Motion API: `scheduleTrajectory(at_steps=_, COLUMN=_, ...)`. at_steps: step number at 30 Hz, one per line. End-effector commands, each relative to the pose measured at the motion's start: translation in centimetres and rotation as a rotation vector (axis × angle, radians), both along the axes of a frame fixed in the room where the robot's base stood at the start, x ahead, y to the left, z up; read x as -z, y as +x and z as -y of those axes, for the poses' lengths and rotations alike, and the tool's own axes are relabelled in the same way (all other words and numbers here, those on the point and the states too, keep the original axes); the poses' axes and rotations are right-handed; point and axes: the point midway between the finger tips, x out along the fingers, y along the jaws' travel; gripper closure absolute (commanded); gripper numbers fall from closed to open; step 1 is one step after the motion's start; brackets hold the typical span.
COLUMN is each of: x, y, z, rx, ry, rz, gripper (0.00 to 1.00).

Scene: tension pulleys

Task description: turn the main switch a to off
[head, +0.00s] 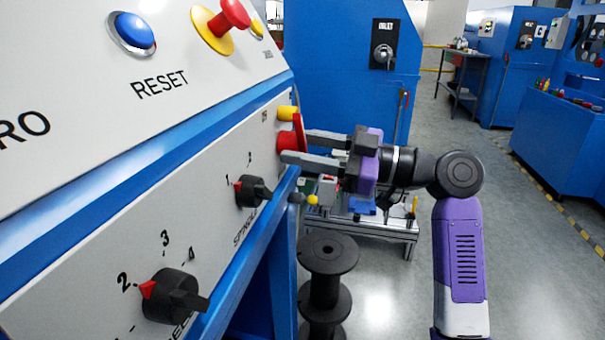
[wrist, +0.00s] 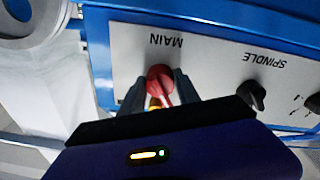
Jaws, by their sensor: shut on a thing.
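The main switch (head: 288,141) is a red rotary handle with a yellow part, at the far right end of the lower white panel. It also shows in the wrist view (wrist: 158,75), below the upside-down "MAIN" label. My gripper (head: 296,147) reaches it from the right, with one finger on either side of the red handle. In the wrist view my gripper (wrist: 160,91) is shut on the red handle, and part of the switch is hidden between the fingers. I cannot read the switch's position marks.
The spindle switch (head: 252,190) is black with a red pointer and sits close by on the same panel. Another black knob (head: 172,295) is nearer. Above are a blue reset button (head: 133,31) and a red emergency button (head: 230,14). Black spools (head: 328,254) stand below; floor at right is clear.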

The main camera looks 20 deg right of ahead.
Motion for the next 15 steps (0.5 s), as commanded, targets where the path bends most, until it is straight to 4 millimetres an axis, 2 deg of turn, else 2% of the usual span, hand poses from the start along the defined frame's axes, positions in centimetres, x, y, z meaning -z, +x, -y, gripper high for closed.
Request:
scheduleTrajectory(at_steps=1, x=0.77, y=0.0, z=0.06, rx=0.0, ry=-0.02, rz=0.026, gripper=1.0)
scheduleTrajectory(at_steps=15, x=0.25, y=0.05, z=0.09, rx=-0.001, ry=-0.129, rz=0.174, gripper=1.0)
